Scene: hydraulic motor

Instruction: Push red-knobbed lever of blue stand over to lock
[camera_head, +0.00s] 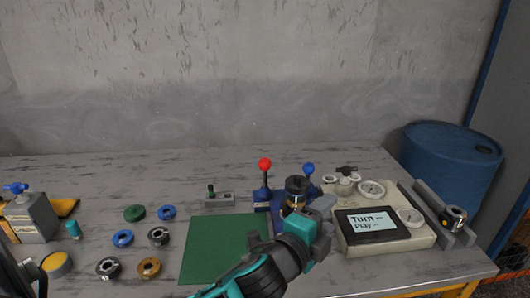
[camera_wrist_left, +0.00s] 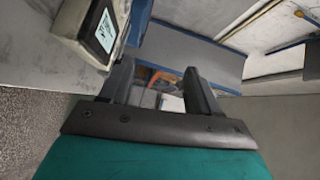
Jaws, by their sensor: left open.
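The blue stand (camera_head: 262,207) is on the table near the middle in the head view. Its red-knobbed lever (camera_head: 265,164) stands about upright at the stand's left side. A second lever with a blue knob (camera_head: 308,169) rises at the right. A dark round motor part (camera_head: 296,187) sits between the levers. My left gripper (camera_head: 325,210) is just in front and right of the stand, hiding part of it. In the left wrist view its fingers (camera_wrist_left: 160,85) are apart with nothing held between them. Contact with a lever cannot be made out. My right gripper is not in view.
A pale instrument panel with a screen (camera_head: 372,222) stands right of my gripper; grey rails (camera_head: 425,210) lie beyond it. A green mat (camera_head: 210,255) lies at the left, with several rings (camera_head: 123,238) beside it. A blue barrel (camera_head: 447,155) stands behind the table's right end.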

